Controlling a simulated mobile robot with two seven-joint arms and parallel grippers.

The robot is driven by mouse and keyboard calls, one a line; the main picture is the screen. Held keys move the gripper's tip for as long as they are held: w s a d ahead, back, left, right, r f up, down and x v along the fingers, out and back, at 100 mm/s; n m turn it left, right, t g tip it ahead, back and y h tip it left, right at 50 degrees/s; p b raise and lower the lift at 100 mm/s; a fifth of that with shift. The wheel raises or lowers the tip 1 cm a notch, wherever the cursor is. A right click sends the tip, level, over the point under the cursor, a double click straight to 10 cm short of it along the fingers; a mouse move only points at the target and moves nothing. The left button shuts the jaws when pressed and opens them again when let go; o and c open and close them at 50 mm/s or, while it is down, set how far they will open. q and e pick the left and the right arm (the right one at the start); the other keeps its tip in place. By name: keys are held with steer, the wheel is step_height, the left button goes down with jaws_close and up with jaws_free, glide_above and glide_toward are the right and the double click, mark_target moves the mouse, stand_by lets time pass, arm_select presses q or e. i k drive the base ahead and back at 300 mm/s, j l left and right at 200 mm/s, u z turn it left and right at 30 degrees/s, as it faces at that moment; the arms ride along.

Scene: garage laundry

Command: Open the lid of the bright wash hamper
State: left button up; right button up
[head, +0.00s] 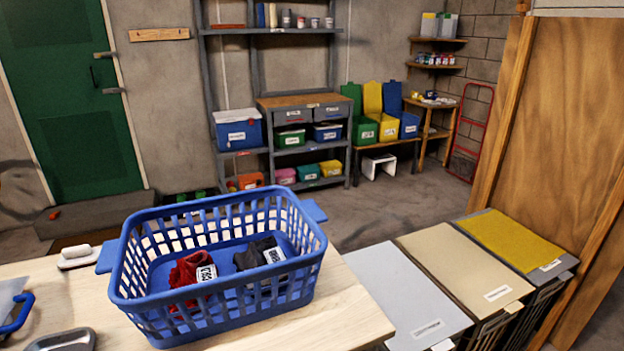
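Three hampers stand side by side at the lower right, all with lids down. The nearest lid is pale grey (408,298), the middle one is beige (465,262), and the far one is yellow (512,238). Each has a small white label at its front edge, too small to read, so I cannot confirm by text which is the bright wash hamper; the yellow lid is the most vivid. The hamper bodies are mostly hidden below the lids. Neither of my grippers shows in the head view.
A blue basket (215,315) holding red cloth (188,278) and dark cloth (255,255) stands on a wooden table (345,315) left of the hampers. A tall wooden panel (555,110) rises right of the yellow lid. Open floor (400,205) lies behind.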

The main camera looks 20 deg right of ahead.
mark_target(482, 285)
steer(key=z, duration=1.6)
